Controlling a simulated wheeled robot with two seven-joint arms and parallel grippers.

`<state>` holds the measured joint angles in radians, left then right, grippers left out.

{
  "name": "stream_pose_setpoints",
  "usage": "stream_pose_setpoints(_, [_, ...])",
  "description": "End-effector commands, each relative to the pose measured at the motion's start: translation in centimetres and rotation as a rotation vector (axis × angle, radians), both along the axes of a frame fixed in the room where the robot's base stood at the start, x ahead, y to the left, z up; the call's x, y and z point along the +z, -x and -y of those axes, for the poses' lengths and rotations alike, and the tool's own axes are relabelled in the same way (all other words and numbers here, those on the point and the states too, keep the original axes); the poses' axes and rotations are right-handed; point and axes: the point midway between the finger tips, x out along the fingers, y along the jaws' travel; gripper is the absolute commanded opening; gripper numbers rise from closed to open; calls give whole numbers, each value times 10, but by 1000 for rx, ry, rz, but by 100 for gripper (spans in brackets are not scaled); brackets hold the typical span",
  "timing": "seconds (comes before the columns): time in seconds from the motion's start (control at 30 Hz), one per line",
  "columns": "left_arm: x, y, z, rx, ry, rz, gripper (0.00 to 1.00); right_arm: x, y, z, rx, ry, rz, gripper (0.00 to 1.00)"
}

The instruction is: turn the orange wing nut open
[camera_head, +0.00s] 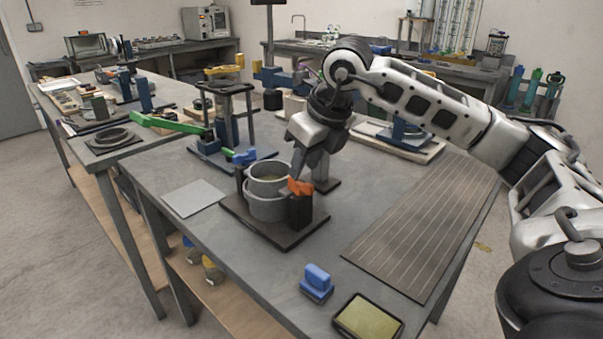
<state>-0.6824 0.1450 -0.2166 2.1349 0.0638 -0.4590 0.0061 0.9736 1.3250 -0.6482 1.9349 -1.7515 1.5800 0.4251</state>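The orange wing nut (300,187) sits on top of a dark block (300,211) at the right side of a grey round pot-like vessel (268,185). The vessel stands on a dark base plate (275,232) on the table. My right gripper (301,172) points down from above, with its dark fingers just over the wing nut. Whether they touch it or are closed around it cannot be made out, because the fingers overlap each other and the nut in this view. My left gripper is not in view.
A ribbed dark mat (415,225) lies to the right. A blue block (317,283) and a framed greenish pad (368,317) lie near the front edge. A grey sheet (193,198) lies left of the vessel.

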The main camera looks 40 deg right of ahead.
Motion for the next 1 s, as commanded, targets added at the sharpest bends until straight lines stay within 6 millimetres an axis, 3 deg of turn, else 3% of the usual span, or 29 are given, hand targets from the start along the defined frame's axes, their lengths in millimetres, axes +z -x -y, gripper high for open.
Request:
stream_pose_setpoints(0.2, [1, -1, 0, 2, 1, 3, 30, -24, -10, -1, -1, 0, -2, 33])
stream_pose_setpoints(0.57, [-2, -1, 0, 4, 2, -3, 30, -29, -12, -1, 0, 0, 0, 33])
stream_pose_setpoints(0.7, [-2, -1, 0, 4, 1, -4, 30, -29, -12, -1, 0, 0, 0, 0])
stream_pose_setpoints(1.0, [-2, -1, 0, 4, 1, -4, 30, -29, -12, -1, 11, 0, 0, 0])
